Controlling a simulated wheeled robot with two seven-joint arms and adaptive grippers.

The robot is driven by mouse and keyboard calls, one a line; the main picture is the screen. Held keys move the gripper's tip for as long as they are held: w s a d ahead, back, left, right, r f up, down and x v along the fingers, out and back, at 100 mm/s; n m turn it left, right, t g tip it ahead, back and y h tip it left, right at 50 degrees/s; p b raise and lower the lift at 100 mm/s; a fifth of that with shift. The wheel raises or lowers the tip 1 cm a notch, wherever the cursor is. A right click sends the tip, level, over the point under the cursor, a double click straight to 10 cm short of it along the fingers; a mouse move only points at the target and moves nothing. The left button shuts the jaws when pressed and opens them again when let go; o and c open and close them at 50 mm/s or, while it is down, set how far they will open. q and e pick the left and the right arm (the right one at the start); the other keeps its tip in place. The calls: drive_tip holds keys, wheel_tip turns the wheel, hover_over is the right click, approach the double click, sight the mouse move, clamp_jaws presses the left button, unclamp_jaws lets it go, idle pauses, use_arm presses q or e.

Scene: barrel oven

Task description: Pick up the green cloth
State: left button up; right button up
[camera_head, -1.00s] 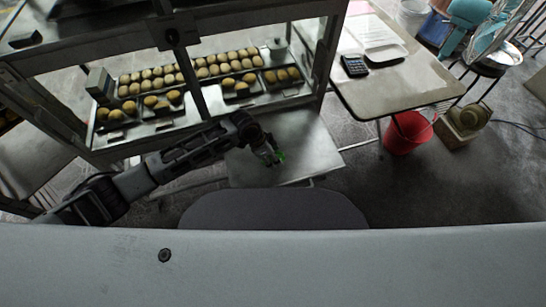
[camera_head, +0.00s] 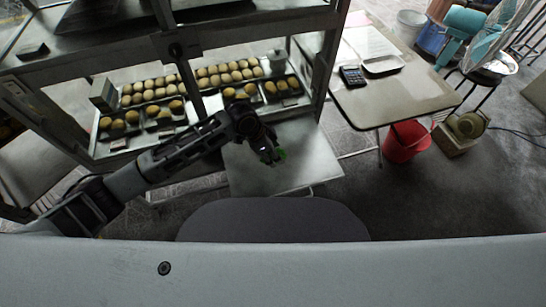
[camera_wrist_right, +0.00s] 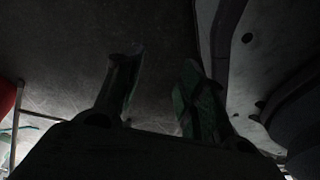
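My left gripper (camera_head: 273,157) is over the small grey metal table (camera_head: 300,172) in front of the glass cabinet in the head view. A small bright green patch (camera_head: 281,154) shows at its fingertips. I cannot tell whether this is the green cloth or the finger's own pad, nor whether the fingers are open or shut. No other green cloth is clearly seen. My right gripper (camera_wrist_right: 158,72) shows only in the right wrist view. Its two fingers, with greenish inner faces, stand apart with nothing between them, above dark floor.
The glass cabinet (camera_head: 183,42) with trays of buns stands behind the left arm. Floor at the lower right is clear.

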use_arm(q)
drive_tip(key=shift+r, duration=0.75)
use_arm(e)
drive_tip(key=shift+s+d, duration=0.2)
drive_tip(key=shift+d, duration=0.4)
drive_tip(key=shift+a+f, duration=0.1)
drive_tip(key=shift+s+a, duration=0.2)
